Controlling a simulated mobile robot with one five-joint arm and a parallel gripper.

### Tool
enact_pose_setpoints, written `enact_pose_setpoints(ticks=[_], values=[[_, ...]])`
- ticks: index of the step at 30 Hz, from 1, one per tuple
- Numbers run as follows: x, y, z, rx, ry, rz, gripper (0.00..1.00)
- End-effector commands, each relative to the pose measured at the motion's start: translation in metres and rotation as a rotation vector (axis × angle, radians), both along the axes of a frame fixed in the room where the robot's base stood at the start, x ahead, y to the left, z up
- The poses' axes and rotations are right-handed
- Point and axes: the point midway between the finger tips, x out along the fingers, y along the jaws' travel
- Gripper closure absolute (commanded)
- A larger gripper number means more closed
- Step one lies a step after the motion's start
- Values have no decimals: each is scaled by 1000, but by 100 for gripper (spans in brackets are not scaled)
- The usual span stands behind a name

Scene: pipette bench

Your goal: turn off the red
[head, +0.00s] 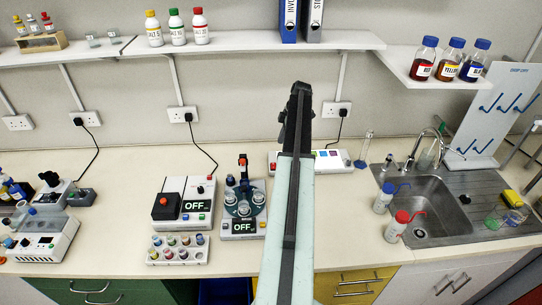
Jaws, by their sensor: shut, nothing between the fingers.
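My gripper (300,90) is shut and empty, raised in front of the wall above the back of the bench.
A rack of small coloured-capped vials (179,250) is at the bench front. Another white device (40,240) stands far left. A sink (425,207) with red- and blue-topped wash bottles nearby is at right. Shelves (245,43) with bottles and binders overhang the bench.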

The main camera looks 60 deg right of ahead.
Motion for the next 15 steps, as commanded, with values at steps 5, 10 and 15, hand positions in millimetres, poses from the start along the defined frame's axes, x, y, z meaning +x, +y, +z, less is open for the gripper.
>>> enact_pose_setpoints(ticks=[5,10,15], values=[[-6,-3,0,0,0,-8,100],[-11,-6,-2,0,1,-16,100],[-11,-6,-17,0,1,-20,100]])
